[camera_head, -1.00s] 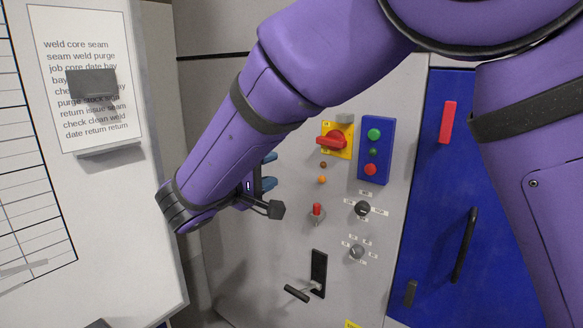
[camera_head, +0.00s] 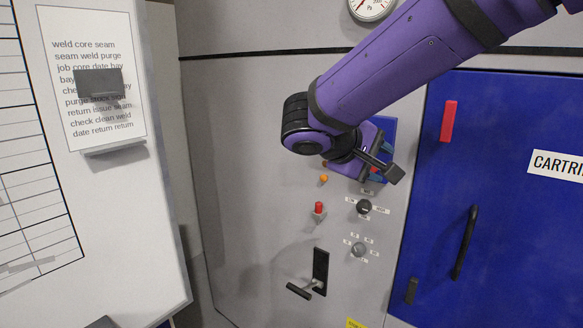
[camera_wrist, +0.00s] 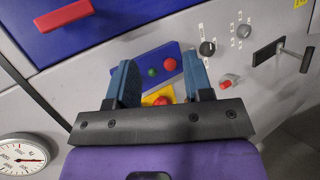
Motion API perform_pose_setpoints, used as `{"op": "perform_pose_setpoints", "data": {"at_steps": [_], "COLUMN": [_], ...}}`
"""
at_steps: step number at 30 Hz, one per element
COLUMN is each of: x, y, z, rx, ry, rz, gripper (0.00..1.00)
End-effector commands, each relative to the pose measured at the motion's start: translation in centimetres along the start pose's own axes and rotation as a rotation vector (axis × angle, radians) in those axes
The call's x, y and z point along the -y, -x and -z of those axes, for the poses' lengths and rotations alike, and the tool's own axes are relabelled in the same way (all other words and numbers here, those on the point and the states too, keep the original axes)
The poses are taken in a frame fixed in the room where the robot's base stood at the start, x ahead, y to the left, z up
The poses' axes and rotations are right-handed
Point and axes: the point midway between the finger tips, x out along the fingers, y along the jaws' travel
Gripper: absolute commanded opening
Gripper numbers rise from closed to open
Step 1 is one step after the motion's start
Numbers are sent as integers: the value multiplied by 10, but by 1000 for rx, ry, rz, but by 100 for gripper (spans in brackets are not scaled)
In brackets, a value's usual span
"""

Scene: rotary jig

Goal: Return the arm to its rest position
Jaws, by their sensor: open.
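My purple arm (camera_head: 400,62) reaches in from the upper right in the head view. My gripper (camera_head: 384,164) is in front of the grey panel, over the blue button box (camera_head: 388,128), and hides most of that box. In the wrist view my gripper (camera_wrist: 160,85) is open and empty, with its two blue fingers apart. Between and beyond the fingers show the blue button box (camera_wrist: 140,62) with green and red buttons and part of a yellow plate (camera_wrist: 150,98). I cannot tell the exact gap to the panel.
The grey panel holds a red toggle (camera_head: 319,208), a black knob (camera_head: 364,207), a grey knob (camera_head: 358,250) and a black lever handle (camera_head: 320,272). A blue door (camera_head: 510,230) with a black handle is at right. A whiteboard (camera_head: 110,215) stands at left. A gauge (camera_wrist: 22,155) shows too.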

Motion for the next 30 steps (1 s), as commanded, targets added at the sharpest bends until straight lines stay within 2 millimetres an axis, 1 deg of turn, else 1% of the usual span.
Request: {"op": "perform_pose_setpoints", "data": {"at_steps": [1, 2, 3, 5, 6, 8, 9, 11, 12, 15, 21, 24, 27, 30], "x": [-9, -12, -15, -18, -19, -21, -20, -19, -18, -14, -1, 5, 11, 14], "y": [-11, -16, -22, -29, -33, -38, -40, -42, -43, -42, -33, -27, -21, -17], "z": [-22, -33, -49, -72, -86, -108, -122, -142, -155, -184, -231, -248, -259, -265], "rx": [28, 40, 57, 75, 85, 94, 97, 98, 96, 80, 9, -40, -84, -117], "ry": [-26, -38, -54, -82, -104, -139, -164, -205, -234, -312, -492, -585, -660, -714], "rz": [60, 99, 149, 224, 273, 344, 391, 459, 501, 603, 769, 827, 866, 888], "gripper": [47, 47, 47, 47, 47, 47, 47, 47, 47, 47, 47, 47, 47, 47]}}
